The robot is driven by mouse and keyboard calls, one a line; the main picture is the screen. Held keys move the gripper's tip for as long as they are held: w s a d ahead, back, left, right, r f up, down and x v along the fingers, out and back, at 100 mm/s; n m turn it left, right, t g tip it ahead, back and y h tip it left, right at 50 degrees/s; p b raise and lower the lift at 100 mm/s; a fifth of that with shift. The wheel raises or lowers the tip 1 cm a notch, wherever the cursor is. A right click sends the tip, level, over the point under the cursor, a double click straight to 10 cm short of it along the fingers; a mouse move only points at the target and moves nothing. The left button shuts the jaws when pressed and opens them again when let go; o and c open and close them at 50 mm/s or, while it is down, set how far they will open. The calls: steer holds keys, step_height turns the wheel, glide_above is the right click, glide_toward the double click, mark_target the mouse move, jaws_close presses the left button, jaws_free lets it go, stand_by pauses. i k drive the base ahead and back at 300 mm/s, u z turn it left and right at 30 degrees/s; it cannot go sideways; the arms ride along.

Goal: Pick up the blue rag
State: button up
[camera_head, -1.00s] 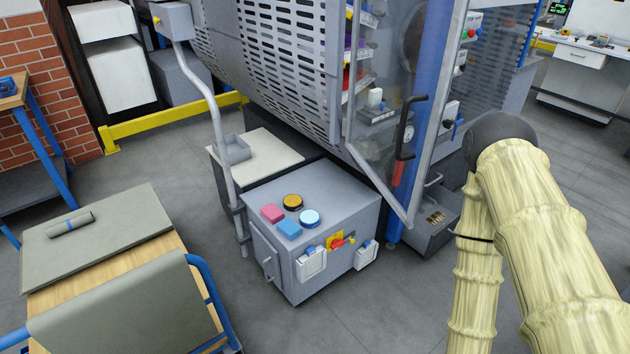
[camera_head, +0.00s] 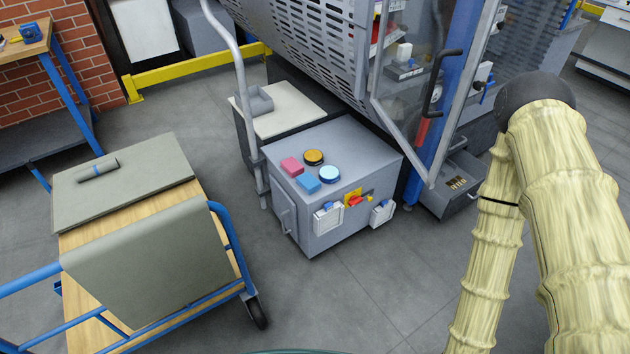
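A small blue folded piece (camera_head: 308,182), which looks like the blue rag, lies on top of a grey cabinet (camera_head: 345,150) in the middle of the view. A pink piece (camera_head: 291,166) of like shape lies just behind it to the left. A round tin with an orange top (camera_head: 313,157) and a round tin with a light blue top (camera_head: 329,174) stand close by on its right. My arm, in a pale yellow cover, fills the right side of the view, apart from the cabinet. My gripper is not in view.
A blue-framed cart (camera_head: 225,232) with grey sheets stands at left; a small grey roll (camera_head: 98,168) with a blue band lies on it. A large machine (camera_head: 300,40) rises behind the cabinet. Grey floor (camera_head: 340,300) in front of the cabinet is clear.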

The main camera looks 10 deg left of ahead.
mark_target(308, 182)
steer(key=z, duration=0.05)
steer(key=k, duration=0.45)
steer(key=u, duration=0.55)
steer(key=i, duration=1.2)
steer(key=u, duration=0.85)
